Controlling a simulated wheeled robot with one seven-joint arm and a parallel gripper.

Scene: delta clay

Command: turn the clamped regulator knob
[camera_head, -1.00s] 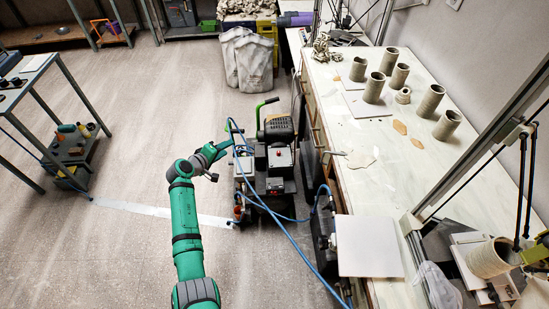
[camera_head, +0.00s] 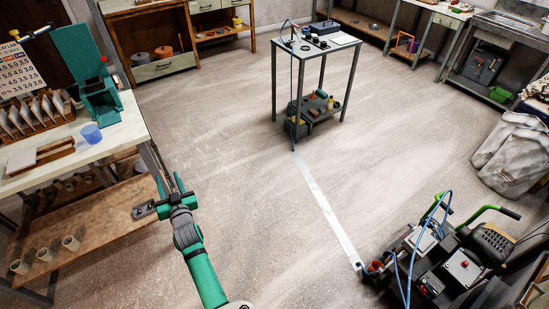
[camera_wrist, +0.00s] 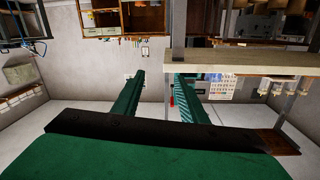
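My gripper (camera_head: 168,184) is over open floor near the left workbench, at lower left of centre in the head view. In the wrist view its two green fingers (camera_wrist: 159,76) stand apart with nothing between them. A small grey metal table (camera_head: 338,42) stands far from the gripper, at the upper middle of the head view. Small dark fittings (camera_head: 304,40) sit on its top with a blue hose (camera_head: 291,28). I cannot make out which of these is the clamped regulator or its knob; they are too small. The wrist view shows no regulator that I can tell.
A workbench (camera_head: 110,132) with a green device (camera_head: 90,75) and a blue cup (camera_head: 92,134) stands at left. A compressor (camera_head: 462,268) with hoses is at lower right. A pale strip (camera_head: 325,205) runs across the floor towards the small table. The middle floor is clear.

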